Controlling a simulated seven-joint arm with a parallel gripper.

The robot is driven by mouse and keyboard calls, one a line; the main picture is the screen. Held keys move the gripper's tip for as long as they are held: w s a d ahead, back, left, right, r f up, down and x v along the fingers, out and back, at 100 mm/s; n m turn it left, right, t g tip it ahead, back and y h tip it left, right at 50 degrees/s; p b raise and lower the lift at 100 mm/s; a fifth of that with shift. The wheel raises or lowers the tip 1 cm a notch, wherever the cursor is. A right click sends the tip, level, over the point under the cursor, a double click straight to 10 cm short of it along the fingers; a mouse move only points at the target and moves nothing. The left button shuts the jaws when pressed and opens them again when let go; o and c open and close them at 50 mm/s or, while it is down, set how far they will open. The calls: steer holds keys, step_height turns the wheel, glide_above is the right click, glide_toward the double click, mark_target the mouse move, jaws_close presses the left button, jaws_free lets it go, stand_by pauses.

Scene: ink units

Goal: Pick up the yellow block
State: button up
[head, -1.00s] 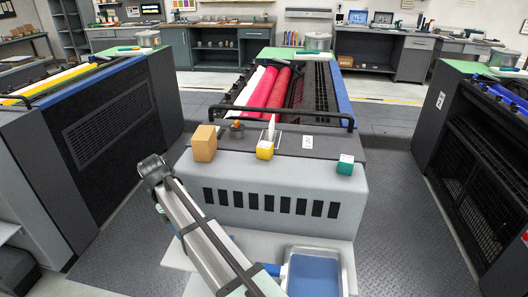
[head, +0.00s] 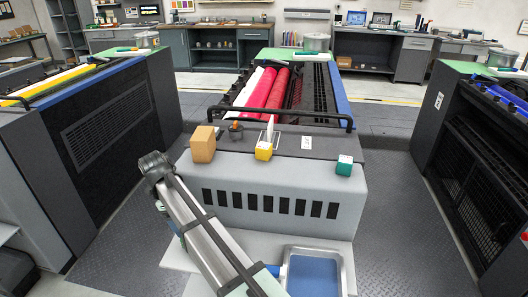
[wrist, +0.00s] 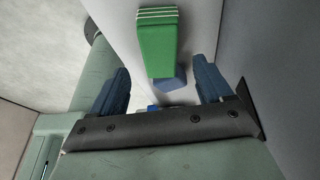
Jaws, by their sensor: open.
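The yellow block (head: 263,151) sits on the dark top of the grey press unit in the head view, near its front edge. A white upright piece stands at or just behind it. My gripper (wrist: 163,74) is open, with two blue fingers apart in the wrist view. A green piece with pale stripes (wrist: 158,42) shows between and beyond the fingers; I cannot tell what it is or whether it is touched. The yellow block is not seen in the wrist view. In the head view my fingers are low in the picture and not clearly seen, well in front of the yellow block.
An orange-brown block (head: 203,144) stands left of the yellow block, with a small dark pot (head: 236,131) between them. A teal block (head: 345,166) is to the right. A black rail (head: 290,118) runs behind. A blue-filled tray (head: 314,274) lies in front.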

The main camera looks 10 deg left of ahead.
step_height(320, 180, up, 9)
steer(key=w+n+g+y, duration=0.1)
steer(key=w+n+y, duration=0.25)
steer(key=n, duration=0.75)
step_height(320, 180, up, 17)
steer(key=n+t+y, duration=0.3)
steer(key=n+y, duration=0.2)
steer(key=n, duration=1.8)
glide_above(265, 146)
steer(key=d, duration=0.5)
steer(key=x, duration=0.7)
steer(key=shift+s+a+f, duration=0.1)
steer(key=shift+s+f, duration=0.05)
steer(key=shift+f, duration=0.15)
steer(key=shift+s+x, duration=0.1)
steer(key=shift+x, duration=1.25)
steer(key=shift+s+x, duration=0.15)
steer(key=shift+x, duration=1.2)
steer(key=shift+a+r, duration=0.1)
steer(key=shift+a, duration=0.05)
steer(key=c, duration=1)
